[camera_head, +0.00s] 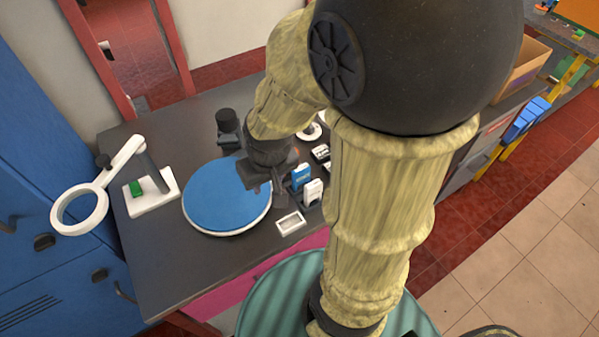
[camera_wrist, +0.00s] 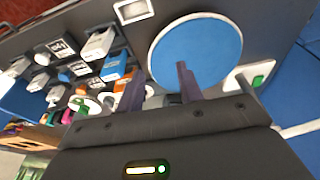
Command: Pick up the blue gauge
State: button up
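The blue gauge (camera_head: 300,177) is a small blue block with a white label, standing on the dark counter to the right of the round blue mat. In the wrist view the blue gauge (camera_wrist: 115,65) lies left of my fingers, between a white block and an orange one. My gripper (camera_head: 266,182) is above the right part of the mat, left of the gauge. In the wrist view my gripper (camera_wrist: 160,83) has its two dark fingers apart, with nothing seen held between them. My arm hides part of the counter in the head view.
A white block (camera_head: 312,192) stands close to the gauge. A small white tray (camera_head: 290,223) lies in front. The round blue mat (camera_head: 215,205) is bare. A white ring magnifier (camera_head: 85,210) stands at left. Several small devices (camera_wrist: 60,47) crowd the gauge's other side.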

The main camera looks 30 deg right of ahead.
jog(key=shift+o, duration=0.6)
jog(key=m+g+y+p, duration=0.4)
jog(key=m+p, duration=0.5)
jog(key=m, duration=0.9)
send_near(303, 168)
notch_tip(303, 168, up, 4)
jog(key=d+t, duration=0.1)
jog(key=d, duration=0.2)
jog(key=shift+s+a+r+y, duration=0.2)
jog(key=shift+s+a+y, duration=0.1)
jog(key=shift+s, duration=0.2)
jog(key=shift+w, duration=0.1)
jog(key=p+x, duration=0.1)
jog(key=x, duration=1.1)
jog(key=shift+w+f+p, duration=0.1)
jog(key=shift+f+p, duration=0.05)
jog(key=shift+p, duration=0.2)
